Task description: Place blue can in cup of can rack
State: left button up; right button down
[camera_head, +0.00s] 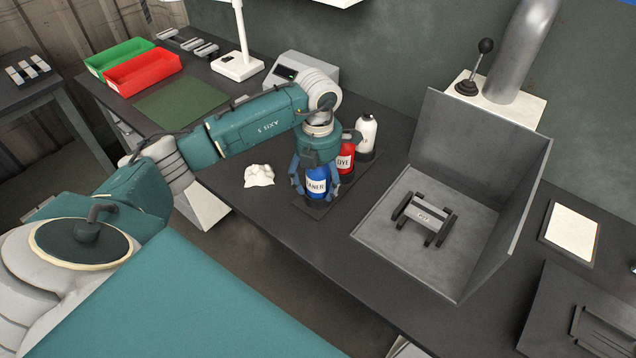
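The blue can (317,186) with a white label stands upright at the near end of the can rack (367,171), its base at the dark front cup. My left gripper (317,187) points down over the can from above, with its blue fingers on both sides of it, and appears shut on it. The gripper body hides the can's top. Whether the can's base is fully seated in the cup is too small to tell. A red can (345,158) and a white can (366,134) stand upright in the rack behind it. My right gripper is not in view.
A crumpled white cloth (259,175) lies left of the rack. A grey metal booth (470,262) with a small dark fixture (424,217) stands to the right. Green (112,55) and red (143,72) bins are at the far left. Table between cloth and booth is clear in front.

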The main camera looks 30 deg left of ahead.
pick_arm(q)
notch_tip(320, 180, up, 12)
jog(key=b, duration=0.2)
jog(key=shift+w+r+b, duration=0.1)
jog(key=shift+r+b, duration=0.05)
jog(key=shift+b, duration=0.25)
jog(key=shift+r, duration=0.4)
